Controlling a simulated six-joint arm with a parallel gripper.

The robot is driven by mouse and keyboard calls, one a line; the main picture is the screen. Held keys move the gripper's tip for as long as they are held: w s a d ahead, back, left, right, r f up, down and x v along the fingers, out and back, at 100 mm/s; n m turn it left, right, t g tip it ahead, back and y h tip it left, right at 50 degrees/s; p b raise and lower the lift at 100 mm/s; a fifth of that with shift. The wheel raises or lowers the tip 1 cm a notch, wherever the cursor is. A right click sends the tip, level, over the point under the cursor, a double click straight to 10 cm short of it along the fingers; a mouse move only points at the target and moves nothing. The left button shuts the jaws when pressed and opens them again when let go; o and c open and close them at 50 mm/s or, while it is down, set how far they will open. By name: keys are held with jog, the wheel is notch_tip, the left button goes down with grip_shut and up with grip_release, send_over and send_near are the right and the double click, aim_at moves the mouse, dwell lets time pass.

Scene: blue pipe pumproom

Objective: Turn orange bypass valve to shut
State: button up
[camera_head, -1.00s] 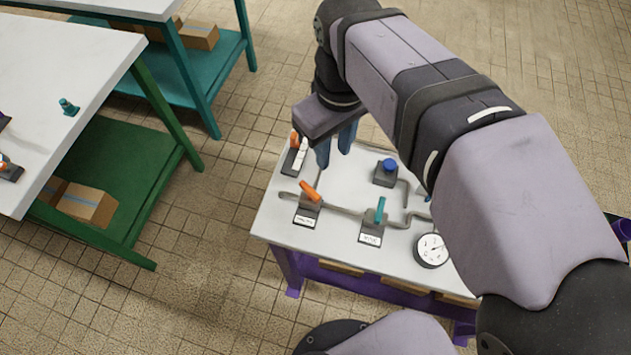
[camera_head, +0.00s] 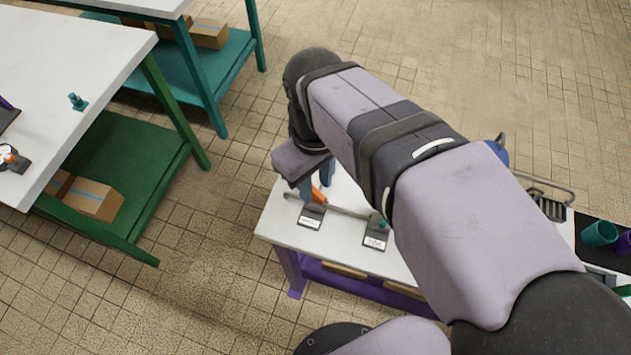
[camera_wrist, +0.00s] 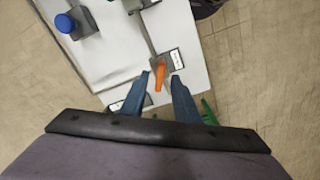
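The orange valve handle (camera_head: 319,195) stands on a dark base on the white table, with a white label plate (camera_head: 311,218) in front whose text I cannot read. In the wrist view the orange handle (camera_wrist: 159,76) shows between my fingertips. My gripper (camera_head: 316,181) is above the valve, with its two blue fingers open, one on each side of the handle. A gap shows beside each finger in the wrist view (camera_wrist: 161,77), so contact is not clear. My arm hides much of the table.
A blue knob (camera_wrist: 65,22) sits on a grey block. Teal cup (camera_head: 598,233) stands on a black mat at the right. Green-legged table (camera_head: 80,60) is at the left.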

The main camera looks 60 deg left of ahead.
jog(key=shift+f, duration=0.6)
grip_shut()
jog(key=shift+r+m+p, duration=0.1)
jog(key=shift+m+p, duration=0.25)
jog(key=shift+m, duration=0.05)
jog(key=shift+r+m+p, duration=0.1)
jog(key=shift+m+p, duration=0.6)
jog(key=shift+m, duration=0.2)
jog(key=m+p, duration=0.2)
jog(key=m, duration=0.1)
jog(key=m+p, duration=0.3)
jog(key=m, duration=0.3)
jog(key=shift+a, duration=0.1)
jog(key=shift+m, duration=0.4)
